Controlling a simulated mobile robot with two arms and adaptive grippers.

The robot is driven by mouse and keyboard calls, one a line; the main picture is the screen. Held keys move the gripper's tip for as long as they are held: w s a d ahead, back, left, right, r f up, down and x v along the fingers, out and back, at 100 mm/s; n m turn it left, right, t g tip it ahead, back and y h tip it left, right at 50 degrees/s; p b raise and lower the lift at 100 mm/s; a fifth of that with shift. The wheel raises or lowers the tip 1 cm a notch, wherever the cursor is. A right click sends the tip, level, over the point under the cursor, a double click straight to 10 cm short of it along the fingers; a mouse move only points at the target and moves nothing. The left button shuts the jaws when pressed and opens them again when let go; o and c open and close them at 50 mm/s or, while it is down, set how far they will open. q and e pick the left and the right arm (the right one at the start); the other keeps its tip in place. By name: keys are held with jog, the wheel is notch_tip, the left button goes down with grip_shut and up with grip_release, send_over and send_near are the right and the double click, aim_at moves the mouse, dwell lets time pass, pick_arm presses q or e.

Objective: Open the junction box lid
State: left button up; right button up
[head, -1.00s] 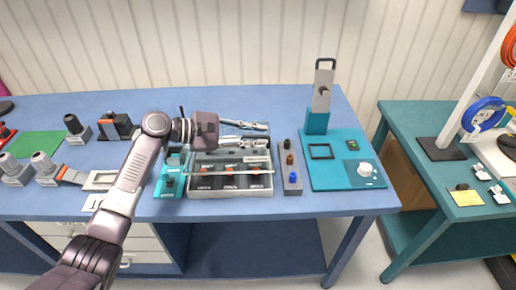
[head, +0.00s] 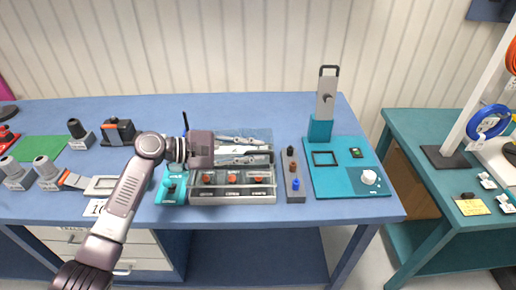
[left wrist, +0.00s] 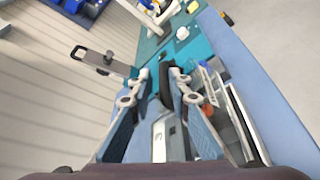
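The junction box (head: 233,197) is a grey box in the middle of the blue table in the head view, with several orange-red parts in its compartments. A bluish see-through panel, seemingly its lid (head: 262,134), shows behind the box, apparently raised; my gripper partly covers it. My left gripper (head: 262,150) is over the back part of the box, its two fingers apart and pointing right. In the left wrist view the fingers (left wrist: 160,84) are spread, with a dark elongated shape between or beyond them. I cannot tell whether they touch the lid. My right gripper is out of view.
A teal holder (head: 171,188) stands close left of the box. A grey strip with knobs (head: 293,182) stands close right, then a teal panel (head: 335,181) with a tall upright (head: 325,100). Grey connectors (head: 47,172) lie at left. A teal table (head: 420,200) stands farther right.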

aim_at(229, 167)
pick_arm(q)
jog(key=shift+p+v, duration=1.3)
jog(key=shift+v, duration=2.3)
jog(key=shift+d, duration=0.1)
jog(key=shift+p, duration=0.35)
jog(key=shift+f, duration=0.1)
